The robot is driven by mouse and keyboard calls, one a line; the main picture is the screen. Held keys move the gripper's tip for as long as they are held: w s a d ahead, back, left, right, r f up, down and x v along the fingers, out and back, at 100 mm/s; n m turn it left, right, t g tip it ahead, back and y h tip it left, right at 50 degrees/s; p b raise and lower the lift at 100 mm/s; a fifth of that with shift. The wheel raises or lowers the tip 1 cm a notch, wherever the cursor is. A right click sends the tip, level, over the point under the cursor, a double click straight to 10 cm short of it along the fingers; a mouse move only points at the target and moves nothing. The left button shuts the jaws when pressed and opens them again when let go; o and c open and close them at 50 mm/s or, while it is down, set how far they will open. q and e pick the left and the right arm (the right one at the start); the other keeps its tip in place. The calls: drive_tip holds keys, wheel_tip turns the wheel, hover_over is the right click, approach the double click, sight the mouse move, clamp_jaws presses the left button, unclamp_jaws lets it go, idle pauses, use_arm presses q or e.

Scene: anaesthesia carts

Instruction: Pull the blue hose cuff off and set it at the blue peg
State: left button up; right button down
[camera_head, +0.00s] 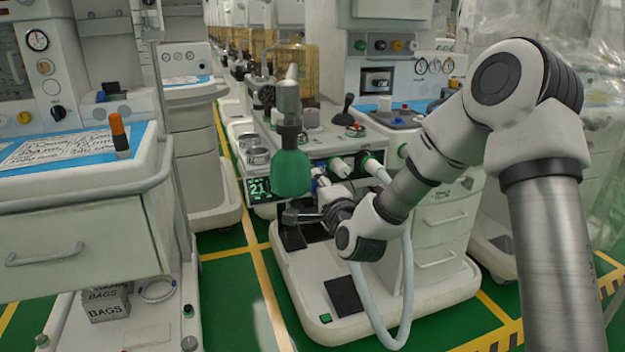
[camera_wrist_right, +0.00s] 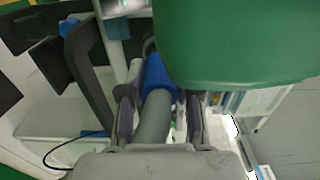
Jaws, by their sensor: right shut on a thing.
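My right gripper (camera_head: 328,200) is at the front of the middle cart, just right of the green bag. In the right wrist view its two fingers (camera_wrist_right: 159,100) close on both sides of the blue hose cuff (camera_wrist_right: 157,72) and its grey hose (camera_wrist_right: 154,118). The cuff's far end runs up beside the green bag, and I cannot tell whether it is still seated on a port. In the head view only a small patch of blue (camera_head: 320,178) shows by the gripper. I cannot surely tell the blue peg; a small blue piece (camera_wrist_right: 69,28) sits on a dark bracket at the left. My left gripper is out of view.
The green bag (camera_head: 291,174) hangs very close to the gripper. A pale hose (camera_head: 408,290) loops below my wrist. The cart's white base (camera_head: 300,285) and front panel are near. Another cart (camera_head: 90,225) stands at the left, with green floor between.

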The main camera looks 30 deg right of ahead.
drive_tip(key=shift+v, duration=1.8)
